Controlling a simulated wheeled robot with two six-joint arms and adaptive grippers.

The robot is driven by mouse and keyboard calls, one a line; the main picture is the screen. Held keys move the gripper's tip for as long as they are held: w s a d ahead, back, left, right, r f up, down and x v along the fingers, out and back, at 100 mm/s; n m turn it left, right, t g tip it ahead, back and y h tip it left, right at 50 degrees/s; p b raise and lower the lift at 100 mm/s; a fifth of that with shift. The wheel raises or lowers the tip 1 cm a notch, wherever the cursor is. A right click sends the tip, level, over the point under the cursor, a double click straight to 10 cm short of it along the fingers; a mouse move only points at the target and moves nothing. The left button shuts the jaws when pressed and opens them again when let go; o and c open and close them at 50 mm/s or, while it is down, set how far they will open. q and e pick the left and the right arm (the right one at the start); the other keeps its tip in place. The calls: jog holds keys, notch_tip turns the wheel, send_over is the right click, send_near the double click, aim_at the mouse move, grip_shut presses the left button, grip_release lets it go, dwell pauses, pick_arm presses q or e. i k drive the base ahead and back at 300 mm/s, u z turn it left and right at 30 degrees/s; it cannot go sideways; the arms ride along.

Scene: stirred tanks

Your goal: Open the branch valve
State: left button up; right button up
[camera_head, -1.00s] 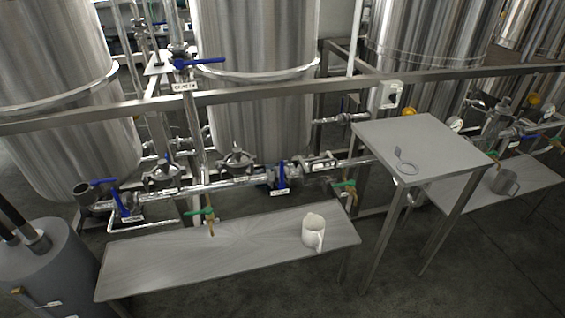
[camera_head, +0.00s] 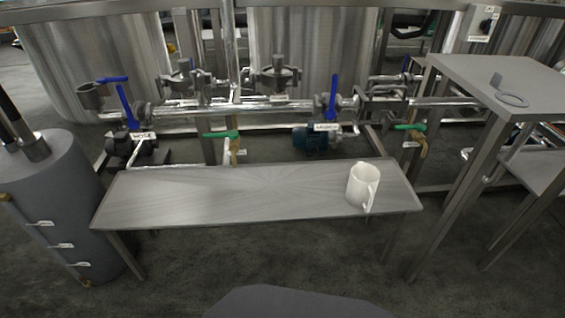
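A pipe run crosses behind the low table. A blue-handled valve (camera_head: 126,107) stands at its left end, with a white label below it. A second blue-handled valve (camera_head: 333,98) stands right of centre, also with a label. A short blue lever (camera_head: 112,79) lies roughly level at the upper left. Two green-handled taps sit lower, one at the left (camera_head: 221,134) and one at the right (camera_head: 411,127). The label text is too small to read surely, so I cannot tell which one is the branch valve. Neither of my grippers is in view.
A grey low table (camera_head: 200,195) stands in front of the pipes, with a white jug (camera_head: 362,186) at its right. A taller stand (camera_head: 500,80) is at the right, and a grey cylinder (camera_head: 50,200) at the left. Steel tanks (camera_head: 95,65) stand behind. Floor before the table is clear.

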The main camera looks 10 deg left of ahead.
aim_at(333, 95)
jog(key=u, duration=0.05)
jog(key=k, duration=0.6)
jog(key=z, duration=1)
jog(key=i, duration=1.2)
jog(key=u, duration=0.2)
